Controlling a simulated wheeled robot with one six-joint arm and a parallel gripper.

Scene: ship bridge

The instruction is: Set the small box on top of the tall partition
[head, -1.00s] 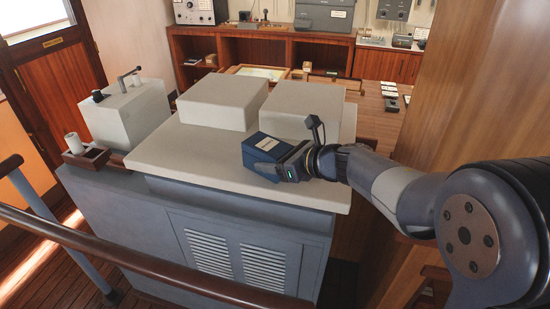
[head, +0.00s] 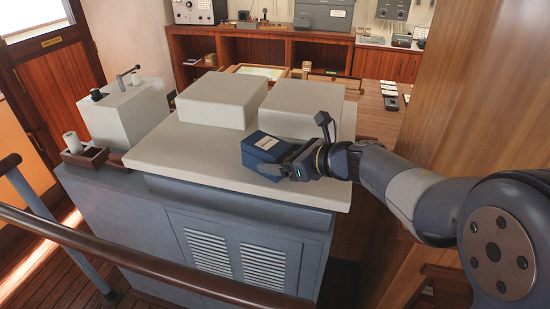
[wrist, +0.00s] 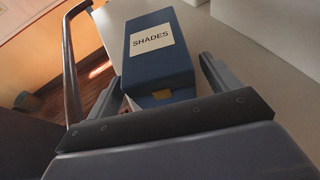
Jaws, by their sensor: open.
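The small box (head: 262,148) is dark blue with a white label. It sits on the pale top of the grey louvred cabinet (head: 190,160), near its right end, in front of a raised pale block. In the wrist view the box (wrist: 158,72) shows the word SHADES on its label. My gripper (head: 282,160) is open at the box's right, near end. In the wrist view its fingers stand on either side of that end, with a gap visible on the right. I cannot tell for certain whether this cabinet is the tall partition.
Two raised pale blocks (head: 222,101) stand on the cabinet top; its front left is bare. A brown handrail (head: 150,265) crosses the foreground. A wooden panel (head: 450,90) rises close to my arm on the right. A grey unit (head: 125,113) stands at the left.

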